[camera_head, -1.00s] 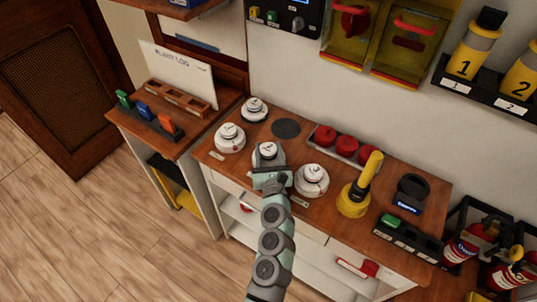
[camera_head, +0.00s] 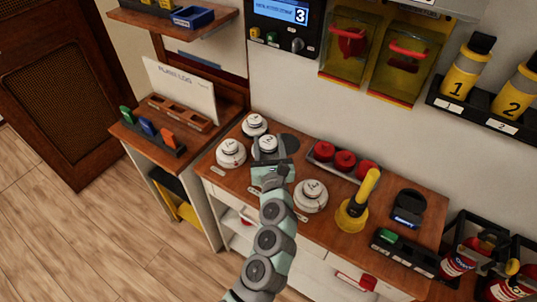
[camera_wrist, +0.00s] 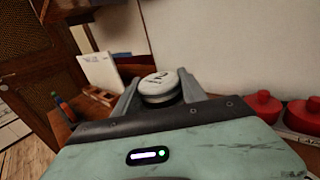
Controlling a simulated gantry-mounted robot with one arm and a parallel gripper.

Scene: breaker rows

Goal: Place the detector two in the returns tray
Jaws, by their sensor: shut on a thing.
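The white round detector two (camera_head: 266,144) is between the fingers of my gripper (camera_head: 269,164), which is shut on it. In the wrist view the detector (camera_wrist: 160,84) sits upright between both fingers, its top number facing up. In the head view it is seen over the tabletop and overlaps the edge of a dark round pad (camera_head: 291,144). I cannot make out a label naming the returns tray; a small blue tray (camera_head: 193,17) stands on the upper-left shelf.
Other white detectors stand on the bench (camera_head: 254,124), (camera_head: 231,153), (camera_head: 311,196). A grey tray with red domes (camera_head: 345,161) lies to the right, beside a yellow handled tool (camera_head: 355,205). A side shelf at left holds coloured tags (camera_head: 147,127).

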